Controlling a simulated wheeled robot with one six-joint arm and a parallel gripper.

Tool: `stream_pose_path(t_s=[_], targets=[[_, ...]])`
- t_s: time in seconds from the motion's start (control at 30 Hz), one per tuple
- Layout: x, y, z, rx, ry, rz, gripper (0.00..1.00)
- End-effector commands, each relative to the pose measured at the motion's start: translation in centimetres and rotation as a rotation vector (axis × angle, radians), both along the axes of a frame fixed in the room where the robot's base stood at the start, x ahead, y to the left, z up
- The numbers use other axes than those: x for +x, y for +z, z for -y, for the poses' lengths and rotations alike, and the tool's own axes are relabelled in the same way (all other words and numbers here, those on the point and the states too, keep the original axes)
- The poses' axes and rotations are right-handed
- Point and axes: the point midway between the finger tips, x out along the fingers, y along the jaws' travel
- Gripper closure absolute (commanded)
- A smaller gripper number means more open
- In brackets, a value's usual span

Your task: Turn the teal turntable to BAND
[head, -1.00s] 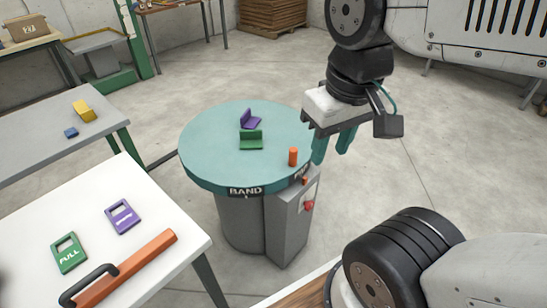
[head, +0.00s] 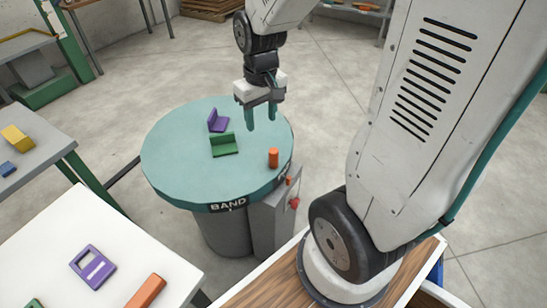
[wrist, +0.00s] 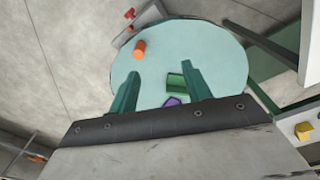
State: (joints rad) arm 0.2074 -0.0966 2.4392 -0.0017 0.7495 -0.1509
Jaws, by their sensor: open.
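The teal turntable (head: 180,165) is a round disc on a grey pedestal. A black BAND label (head: 228,205) is on its front rim. An upright orange peg (head: 273,157) stands near its right front edge; it also shows in the wrist view (wrist: 138,49). A small orange marker (head: 289,181) is on the pedestal box, right of BAND. My gripper (head: 261,121) is above the far right part of the disc, teal fingers apart and pointing down. Nothing is between them. In the wrist view the peg lies beyond the fingertips (wrist: 160,70), nearer the left finger.
A green bracket (head: 223,149) and a purple bracket (head: 217,125) stand on the disc. The pedestal box (head: 270,222) carries a red knob (head: 294,203). A white table (head: 60,245) at lower left holds a purple plate (head: 93,266). A grey table (head: 30,150) stands behind it.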

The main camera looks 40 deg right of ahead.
Motion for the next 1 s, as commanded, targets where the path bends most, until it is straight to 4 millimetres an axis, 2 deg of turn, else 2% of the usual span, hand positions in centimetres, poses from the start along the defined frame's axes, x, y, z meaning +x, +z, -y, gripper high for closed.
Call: stream_pose_path(t_s=[0.03, 0.1, 0.2, 0.33, 0.43, 0.53, 0.67, 1.0], targets=[[0.9, -2.3, 1.1, 0.004, -0.011, -0.019, 0.51], [2.1, -5.0, 2.5, 0.006, -0.02, -0.028, 0.51], [3.2, -8.8, 4.4, 0.009, -0.03, -0.037, 0.51], [3.8, -12.8, 6.1, 0.012, -0.04, -0.046, 0.51], [4.0, -14.7, 7.0, 0.012, -0.045, -0.047, 0.51], [4.0, -15.8, 7.4, 0.013, -0.046, -0.049, 0.51], [4.0, -17.0, 7.5, 0.013, -0.046, -0.051, 0.51], [4.0, -22.0, 7.5, 0.014, -0.046, -0.052, 0.51]])
